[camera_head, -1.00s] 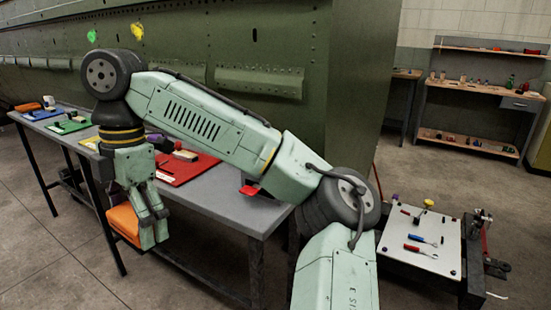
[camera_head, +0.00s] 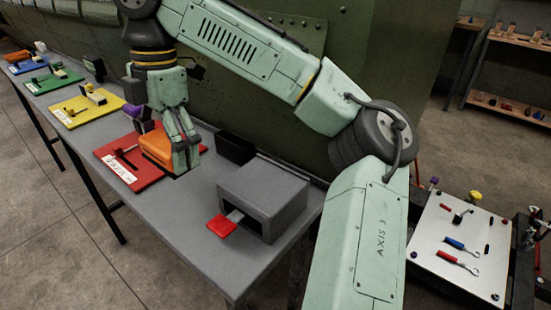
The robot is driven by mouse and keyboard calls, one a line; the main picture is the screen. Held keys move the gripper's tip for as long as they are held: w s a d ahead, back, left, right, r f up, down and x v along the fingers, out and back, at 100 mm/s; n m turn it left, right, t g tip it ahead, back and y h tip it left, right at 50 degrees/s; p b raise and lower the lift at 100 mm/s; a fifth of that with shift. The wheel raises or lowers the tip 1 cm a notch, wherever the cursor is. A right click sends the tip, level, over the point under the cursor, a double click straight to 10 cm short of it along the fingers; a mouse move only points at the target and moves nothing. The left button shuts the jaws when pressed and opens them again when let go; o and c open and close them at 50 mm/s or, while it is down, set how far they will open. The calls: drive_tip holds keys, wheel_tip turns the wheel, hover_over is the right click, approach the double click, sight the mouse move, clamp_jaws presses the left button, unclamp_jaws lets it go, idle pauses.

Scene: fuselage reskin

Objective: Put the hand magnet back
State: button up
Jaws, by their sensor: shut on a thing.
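My gripper (camera_head: 184,160) points down and is shut on an orange block (camera_head: 158,147), the only held thing, which may be the hand magnet. The block is at or just above the red mat (camera_head: 118,168), near its right side. I cannot tell whether it touches the mat. The red mat has a white label at its front and a small dark-and-red tool (camera_head: 126,152) lying left of the block. My fingers hide part of the block and the mat's right side.
A grey box (camera_head: 263,195) with a dark opening and a red tab (camera_head: 221,226) stands right of the mat; a black block (camera_head: 235,147) is behind. Yellow (camera_head: 80,118), green (camera_head: 50,84) and blue mats lie left, with objects. The table's front right is bare.

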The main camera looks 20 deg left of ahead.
drive_tip(key=p, duration=0.2)
hover_over(262, 184)
drive_tip(key=shift+w+a+f, duration=0.1)
drive_tip(key=shift+w+f, duration=0.05)
drive_tip(key=shift+f, duration=0.45)
drive_tip(key=shift+d+f, duration=0.1)
drive_tip(key=shift+d, duration=0.1)
drive_tip(key=shift+f+p, duration=0.3)
drive_tip(key=shift+f, duration=1.4)
drive_tip(key=shift+f, duration=0.2)
drive_tip(key=o, duration=1)
drive_tip(key=shift+o, duration=0.2)
wheel_tip(262, 184, up, 12)
drive_tip(key=w, duration=0.1)
drive_tip(key=shift+w+d+r+p, duration=0.15)
drive_tip(key=shift+w+d+p, duration=0.05)
drive_tip(key=shift+w+p, duration=0.1)
